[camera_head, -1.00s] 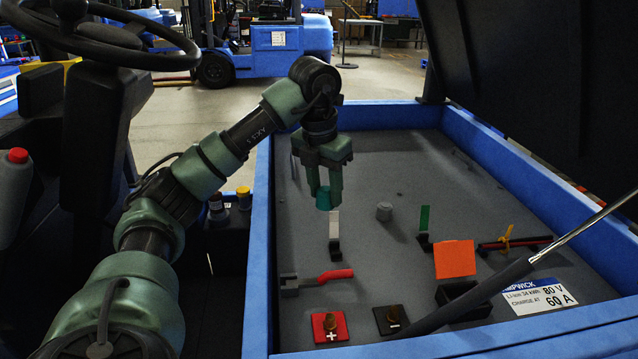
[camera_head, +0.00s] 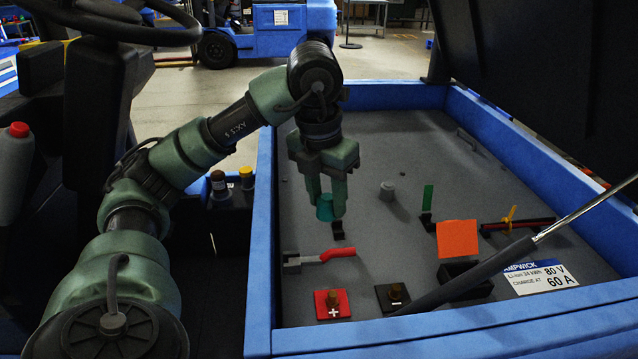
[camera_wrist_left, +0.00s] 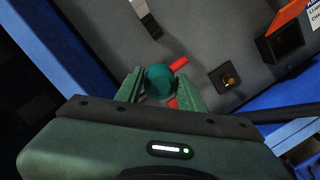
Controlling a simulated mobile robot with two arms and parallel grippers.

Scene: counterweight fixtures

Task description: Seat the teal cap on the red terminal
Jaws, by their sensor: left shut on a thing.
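The teal cap (camera_head: 325,207) is between the fingers of my left gripper (camera_head: 326,200), which is shut on it and holds it above the grey bay floor. The cap also shows in the left wrist view (camera_wrist_left: 159,80), between the fingertips. The red terminal (camera_head: 332,304), a red square plate with a plus sign and a brass post, lies below and nearer the front edge in the head view. The cap is apart from it. In the wrist view the terminal is mostly hidden behind the cap and gripper. My right gripper does not show.
A red-handled lever (camera_head: 335,253) lies between the cap and the red terminal. A black terminal (camera_head: 392,296) sits to the terminal's right. An orange card (camera_head: 457,239) and a slanted strut (camera_head: 470,275) stand farther right. Blue walls (camera_head: 262,240) bound the bay.

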